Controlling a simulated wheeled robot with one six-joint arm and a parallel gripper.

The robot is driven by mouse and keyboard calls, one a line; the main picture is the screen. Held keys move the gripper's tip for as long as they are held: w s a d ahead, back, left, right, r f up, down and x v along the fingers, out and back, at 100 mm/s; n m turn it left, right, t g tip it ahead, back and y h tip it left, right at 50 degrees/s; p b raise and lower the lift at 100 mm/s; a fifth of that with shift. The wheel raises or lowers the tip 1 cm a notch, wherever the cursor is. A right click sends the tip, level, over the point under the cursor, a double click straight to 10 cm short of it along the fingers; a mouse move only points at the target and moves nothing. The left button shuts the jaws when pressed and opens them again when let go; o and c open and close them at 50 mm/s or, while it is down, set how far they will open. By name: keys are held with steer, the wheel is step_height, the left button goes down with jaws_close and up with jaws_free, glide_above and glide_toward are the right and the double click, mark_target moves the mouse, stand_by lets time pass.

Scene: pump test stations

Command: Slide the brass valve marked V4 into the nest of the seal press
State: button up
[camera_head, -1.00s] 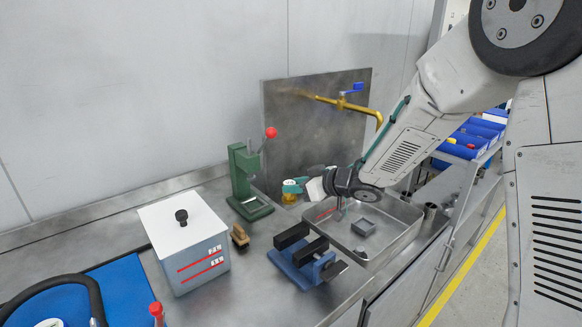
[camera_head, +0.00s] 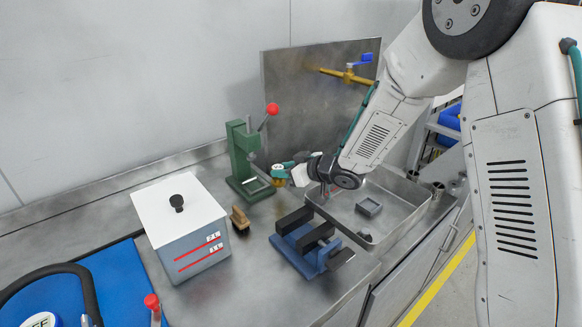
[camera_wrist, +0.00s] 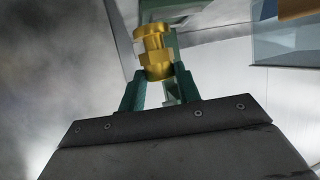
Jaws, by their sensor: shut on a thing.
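My gripper (camera_head: 282,171) is shut on a brass valve (camera_wrist: 155,52), which stands out beyond its green fingertips in the wrist view. In the head view the valve (camera_head: 279,182) shows as a small yellow piece under the fingers. No V4 mark is legible. The seal press (camera_head: 240,155) is green, with a red ball on its lever, and stands against the back of the bench. The valve is just right of the press base, above the bench; I cannot tell whether it touches the base. The nest is too small to make out clearly.
A shallow metal tray (camera_head: 400,226) lies under my arm. A brass pipe with a blue-handled tap (camera_head: 350,76) is behind.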

steer(key=shift+w+a+f, duration=0.1)
steer(key=shift+a+f, duration=0.15)
steer(key=shift+a, duration=0.1)
steer(key=shift+w+a+f, duration=0.1)
steer(key=shift+w+a, duration=0.2)
steer(key=shift+a, duration=0.5)
steer(key=shift+w+a+f, duration=0.1)
steer(key=shift+w+a, duration=0.2)
steer(key=shift+a, duration=0.45)
steer(key=shift+w+a, duration=0.25)
steer(key=shift+a, duration=0.4)
steer(key=shift+w+a, duration=0.25)
steer(key=shift+a, duration=0.4)
steer(key=shift+w+a, duration=0.25)
steer(key=shift+a, duration=0.4)
steer(key=shift+s+d, duration=0.1)
steer(key=shift+d, duration=0.05)
steer(key=shift+f, duration=0.7)
steer(key=o, duration=1.2)
